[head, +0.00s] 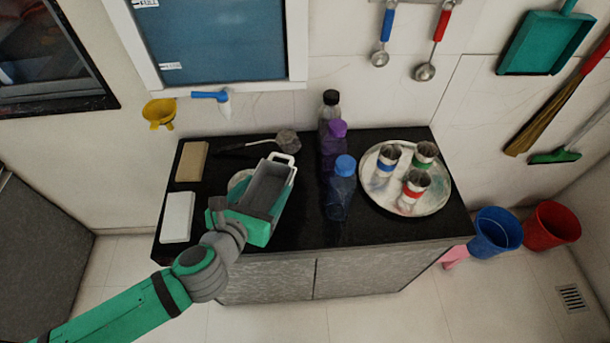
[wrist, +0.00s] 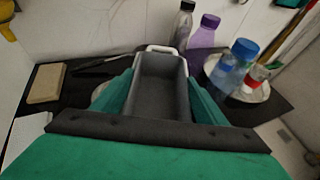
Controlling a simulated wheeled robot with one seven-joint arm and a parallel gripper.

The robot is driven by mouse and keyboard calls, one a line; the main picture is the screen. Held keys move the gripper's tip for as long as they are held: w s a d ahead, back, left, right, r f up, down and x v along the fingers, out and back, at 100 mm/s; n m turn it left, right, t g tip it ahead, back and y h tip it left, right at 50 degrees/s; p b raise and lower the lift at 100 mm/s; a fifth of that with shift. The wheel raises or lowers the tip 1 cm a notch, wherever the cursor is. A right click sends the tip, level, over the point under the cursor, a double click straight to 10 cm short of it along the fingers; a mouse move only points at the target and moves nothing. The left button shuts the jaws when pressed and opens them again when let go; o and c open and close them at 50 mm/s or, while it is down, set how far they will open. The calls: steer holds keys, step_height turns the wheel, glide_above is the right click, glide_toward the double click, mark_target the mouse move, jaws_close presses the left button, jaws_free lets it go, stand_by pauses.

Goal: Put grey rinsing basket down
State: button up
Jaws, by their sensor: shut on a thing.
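The grey rinsing basket (head: 268,185) is a rectangular grey tub with a white handle at its far end. It is over the left-middle of the black counter (head: 300,220). My gripper (head: 248,217) is shut on the basket, with green fingers along its two sides. In the wrist view the basket (wrist: 160,85) lies between the green fingers, its open top visible and its inside empty. It covers part of a round plate (head: 238,181) on the counter. I cannot tell whether the basket's underside touches anything.
Purple (head: 334,145) and blue (head: 342,190) bottles stand right of the basket, near a dark-capped one. A round steel tray (head: 438,195) holds three cups. A tan block (head: 191,162) and white block (head: 177,217) lie left. A ladle-like strainer (head: 287,141) lies behind.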

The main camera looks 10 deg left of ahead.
mark_target(282, 173)
steer(key=x, duration=0.5)
steer(key=d+x, duration=0.1)
steer(key=x, duration=0.2)
steer(key=shift+w+f, duration=0.15)
steer(key=shift+w, duration=0.15)
steer(key=shift+w+d+f, duration=0.1)
steer(key=shift+w+f, duration=0.7)
steer(key=shift+f, duration=0.75)
steer(key=shift+w+d+f, duration=0.15)
steer(key=shift+w+f, duration=0.65)
steer(key=shift+f, duration=0.7)
steer(key=shift+w+d+f, duration=0.1)
steer(key=shift+w+f, duration=0.7)
steer(key=shift+f, duration=0.75)
steer(key=shift+f, duration=0.1)
steer(key=o, duration=1.2)
steer(key=shift+w, duration=0.1)
